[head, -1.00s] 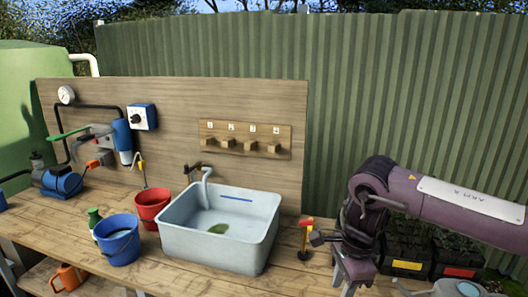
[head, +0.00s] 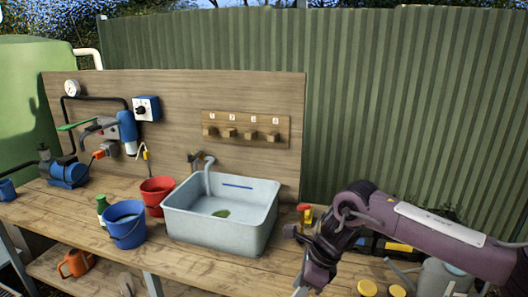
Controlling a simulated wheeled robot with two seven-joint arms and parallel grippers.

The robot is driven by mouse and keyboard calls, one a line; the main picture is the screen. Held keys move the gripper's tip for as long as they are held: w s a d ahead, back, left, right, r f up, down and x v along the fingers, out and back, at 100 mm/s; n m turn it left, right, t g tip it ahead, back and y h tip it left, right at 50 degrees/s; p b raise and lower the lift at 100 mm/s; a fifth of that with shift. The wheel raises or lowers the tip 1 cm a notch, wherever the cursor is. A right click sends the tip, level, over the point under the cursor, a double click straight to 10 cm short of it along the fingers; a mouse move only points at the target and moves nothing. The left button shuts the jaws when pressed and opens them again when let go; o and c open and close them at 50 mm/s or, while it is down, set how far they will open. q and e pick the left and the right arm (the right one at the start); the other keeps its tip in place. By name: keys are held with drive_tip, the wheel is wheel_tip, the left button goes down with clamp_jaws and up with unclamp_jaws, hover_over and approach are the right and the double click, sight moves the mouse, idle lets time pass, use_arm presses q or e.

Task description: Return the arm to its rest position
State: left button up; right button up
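My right arm comes in from the right side of the head view, bent at the elbow with its forearm hanging down. My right gripper (head: 299,262) is at the lower end of this arm, over the right end of the wooden bench, right of the sink. Whether its fingers are open or shut cannot be made out, and I see nothing clearly held in it. My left arm and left gripper are not in view.
A grey sink (head: 215,237) sits on the wooden bench (head: 185,262). A red bucket (head: 156,198) and a blue bucket (head: 124,228) stand left of it. A red and yellow fitting (head: 305,212) stands just behind my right gripper. A grey watering can (head: 440,279) is at lower right.

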drive_tip(key=w+a+f+m+t+y, duration=0.25)
drive_tip(key=a+f+m+y, duration=0.25)
drive_tip(key=a+f+m, duration=0.65)
drive_tip(key=s+d+f+m+t+h+b, duration=0.15)
drive_tip(key=d+f+m, duration=0.25)
drive_tip(key=f+m, duration=0.6)
drive_tip(key=s+d+f+m+t, duration=0.2)
drive_tip(key=s+d+f+m, duration=0.15)
drive_tip(key=f+m, duration=0.7)
drive_tip(key=s+d+f+m+g+h, duration=0.1)
drive_tip(key=s+d+f+m+h, duration=0.6)
drive_tip(key=s+f, duration=0.95)
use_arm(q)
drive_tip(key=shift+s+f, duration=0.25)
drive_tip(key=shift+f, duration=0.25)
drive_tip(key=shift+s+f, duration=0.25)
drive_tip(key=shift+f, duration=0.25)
use_arm(e)
drive_tip(key=s+d+f+m+g, duration=0.1)
drive_tip(key=s+d+f+m, duration=0.2)
drive_tip(key=s, duration=0.5)
drive_tip(key=s+d+f+m+g, duration=0.1)
drive_tip(key=s+d+f+m, duration=0.2)
drive_tip(key=s, duration=0.6)
drive_tip(key=s+d+f+m+g, duration=0.2)
drive_tip(key=s+d, duration=0.3)
drive_tip(key=s, duration=0.4)
drive_tip(key=shift+s+d+f+m+h, duration=0.2)
drive_tip(key=shift+d+f+m+h, duration=0.35)
drive_tip(key=shift+m, duration=0.35)
